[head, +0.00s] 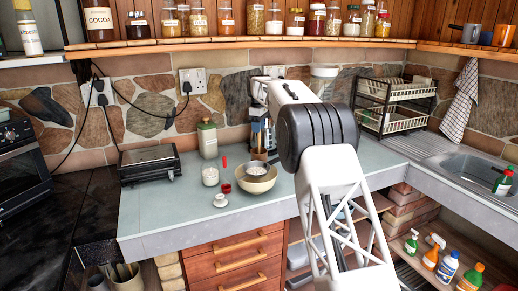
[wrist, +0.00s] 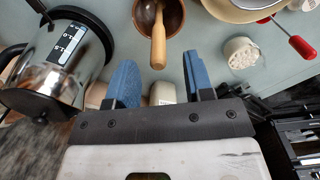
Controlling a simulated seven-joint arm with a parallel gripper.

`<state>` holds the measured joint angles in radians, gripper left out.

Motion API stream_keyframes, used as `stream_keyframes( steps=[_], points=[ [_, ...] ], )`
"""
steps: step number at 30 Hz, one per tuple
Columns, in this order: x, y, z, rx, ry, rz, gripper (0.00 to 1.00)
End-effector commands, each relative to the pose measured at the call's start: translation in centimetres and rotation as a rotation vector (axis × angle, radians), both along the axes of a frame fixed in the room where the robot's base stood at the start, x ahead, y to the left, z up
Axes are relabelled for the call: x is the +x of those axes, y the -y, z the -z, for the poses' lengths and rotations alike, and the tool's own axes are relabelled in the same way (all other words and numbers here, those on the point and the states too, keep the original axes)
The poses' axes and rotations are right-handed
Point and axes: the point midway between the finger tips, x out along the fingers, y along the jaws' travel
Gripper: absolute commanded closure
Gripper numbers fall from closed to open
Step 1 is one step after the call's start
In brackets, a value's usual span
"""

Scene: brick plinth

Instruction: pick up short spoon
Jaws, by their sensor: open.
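I cannot make out a short spoon for certain in either view. In the wrist view, a thick wooden handle (wrist: 158,42) stands out of a small brown bowl (wrist: 176,16), just beyond my gripper (wrist: 160,82). Its blue fingers are apart, with no object clearly held between them. In the head view, my gripper (head: 260,134) points down over the back of the counter, behind the cream bowl (head: 257,184). My arm hides part of the counter there.
A steel kettle (wrist: 62,62) stands close left of my fingers in the wrist view. A white jar (wrist: 240,53) and a red handle (wrist: 289,36) lie to the right. The counter's front left (head: 165,212) is clear. A black appliance (head: 150,165) and green canister (head: 207,139) stand near the wall.

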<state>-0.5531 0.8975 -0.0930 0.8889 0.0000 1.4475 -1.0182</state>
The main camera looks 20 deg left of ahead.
Motion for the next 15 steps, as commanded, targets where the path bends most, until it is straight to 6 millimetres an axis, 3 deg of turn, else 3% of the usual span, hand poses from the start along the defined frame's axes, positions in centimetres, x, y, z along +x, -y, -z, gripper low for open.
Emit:
stream_keyframes(
  steps=[9,15],
  points=[
    [0.1,0.1,3.5,-0.001,-0.002,0.0,0.52],
    [0.1,0.1,4.6,0.0,0.0,0.0,0.52]
  ],
)
